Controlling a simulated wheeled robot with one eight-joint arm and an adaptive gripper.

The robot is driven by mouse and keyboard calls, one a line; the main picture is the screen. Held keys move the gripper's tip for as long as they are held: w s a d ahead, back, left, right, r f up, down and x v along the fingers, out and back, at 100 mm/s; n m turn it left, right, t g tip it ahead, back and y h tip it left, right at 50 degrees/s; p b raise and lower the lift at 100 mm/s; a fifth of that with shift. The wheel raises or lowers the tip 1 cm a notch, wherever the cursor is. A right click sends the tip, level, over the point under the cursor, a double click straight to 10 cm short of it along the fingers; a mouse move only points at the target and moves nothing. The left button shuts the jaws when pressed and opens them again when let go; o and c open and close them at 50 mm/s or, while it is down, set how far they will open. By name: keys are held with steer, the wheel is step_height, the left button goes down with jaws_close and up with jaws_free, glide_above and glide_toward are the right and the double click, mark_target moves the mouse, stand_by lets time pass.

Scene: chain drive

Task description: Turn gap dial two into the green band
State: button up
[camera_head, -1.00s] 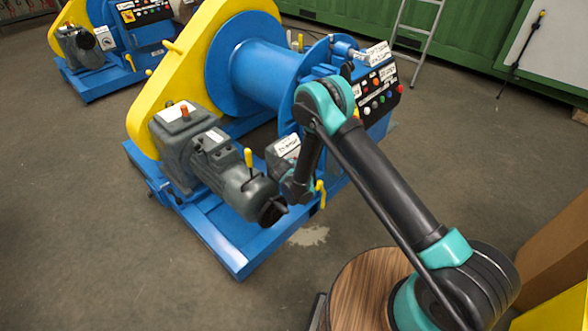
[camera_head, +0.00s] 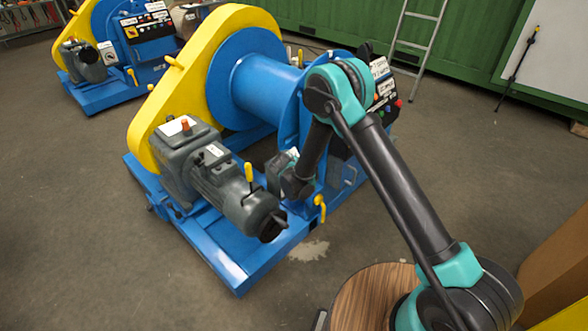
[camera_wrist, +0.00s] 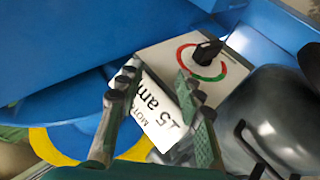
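In the wrist view a dial (camera_wrist: 207,51) with a black pointer knob sits on a pale panel, inside a ring of red and green arcs. No legible marking shows whether it is gap dial two. I cannot tell surely which arc the pointer faces. My gripper (camera_wrist: 160,78) is open, with its fingers nearer the camera and lower left of the dial, apart from the knob. In the head view my arm's end hangs beside the winch's front right side, and the fingers cannot be made out.
The blue and yellow winch (camera_head: 268,92) has a grey motor (camera_head: 225,190) at its front and a yellow lever (camera_head: 320,207) near my arm. A dark rounded body (camera_wrist: 275,115) stands close right of the fingers. Open floor lies in front.

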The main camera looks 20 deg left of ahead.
steer(key=w+d+r+m+g+y, duration=0.1)
steer(key=d+r+m+g+y, duration=0.15)
steer(key=d+r+g, duration=0.55)
steer(key=shift+g+y, duration=0.45)
steer(key=shift+g, duration=0.35)
steer(key=x, duration=1.9)
steer(key=shift+w+f, duration=0.1)
steer(key=shift+f, duration=0.05)
steer(key=shift+d, duration=0.1)
jaws_close()
